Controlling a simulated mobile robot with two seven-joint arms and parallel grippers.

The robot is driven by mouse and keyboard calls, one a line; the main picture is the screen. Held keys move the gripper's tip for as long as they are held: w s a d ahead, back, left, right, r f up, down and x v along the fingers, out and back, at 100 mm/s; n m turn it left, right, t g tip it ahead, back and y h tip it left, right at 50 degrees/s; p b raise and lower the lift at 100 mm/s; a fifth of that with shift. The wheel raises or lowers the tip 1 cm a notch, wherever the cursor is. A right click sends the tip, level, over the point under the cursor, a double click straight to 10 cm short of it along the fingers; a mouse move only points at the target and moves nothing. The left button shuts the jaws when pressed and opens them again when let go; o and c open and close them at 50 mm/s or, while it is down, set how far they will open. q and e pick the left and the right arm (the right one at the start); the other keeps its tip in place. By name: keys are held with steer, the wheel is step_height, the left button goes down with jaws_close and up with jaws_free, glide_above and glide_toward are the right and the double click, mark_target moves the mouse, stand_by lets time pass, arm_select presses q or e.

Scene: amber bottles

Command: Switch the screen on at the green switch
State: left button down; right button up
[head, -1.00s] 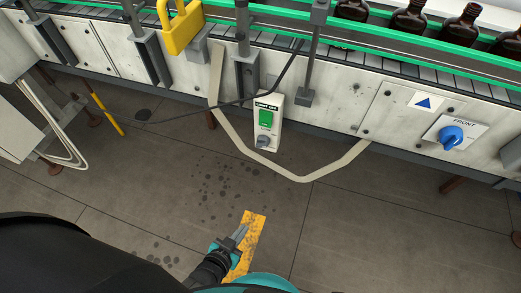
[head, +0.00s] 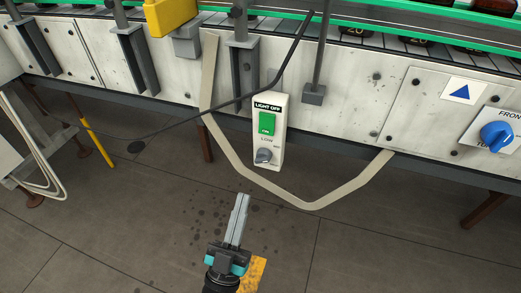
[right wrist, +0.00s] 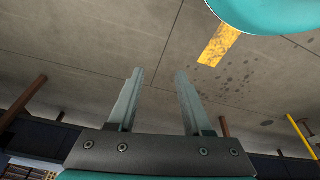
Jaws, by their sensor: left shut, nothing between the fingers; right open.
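The green switch (head: 267,124) sits on a small white control box (head: 271,148) on the front of the conveyor. A label reading "LIGHT OFF" is above it, and a grey knob (head: 264,156) is below it. No screen shows that I can make out. My left gripper (head: 241,198) is shut and empty, below and a little left of the box, apart from it and pointing up toward it. My right gripper (right wrist: 158,75) is open and empty in the right wrist view, with floor behind its fingers. It does not show in the head view.
A beige strip (head: 309,205) hangs in a loop around the box. A dark cable (head: 200,112) crosses just above it. A blue knob (head: 495,136) is on the panel at the right. A yellow part (head: 171,16) is at upper left. The floor in front is clear.

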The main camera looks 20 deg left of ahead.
mark_target(266, 130)
arm_select(q)
steer(key=shift+w+f+b+x, duration=0.3)
steer(key=shift+f+x, duration=0.1)
steer(key=shift+x, duration=1.75)
steer(key=shift+w+f+b+x, duration=0.3)
steer(key=shift+f+b+x, duration=0.1)
steer(key=shift+x, duration=1.7)
steer(key=shift+w+f+b+x, duration=0.25)
steer(key=shift+w+f+x, duration=0.15)
steer(key=shift+x, duration=1.75)
arm_select(e)
steer(key=shift+t, duration=0.3)
steer(key=shift+w+a+r, duration=0.1)
steer(key=shift+w+r, duration=0.1)
steer(key=shift+r, duration=0.45)
steer(key=shift+w+d+r, duration=0.1)
steer(key=shift+w+r, duration=0.15)
steer(key=shift+r, duration=0.4)
steer(key=shift+w+a+r, duration=0.1)
steer(key=shift+w+r, duration=0.1)
steer(key=shift+r, duration=0.45)
arm_select(q)
steer(key=shift+d, duration=0.1)
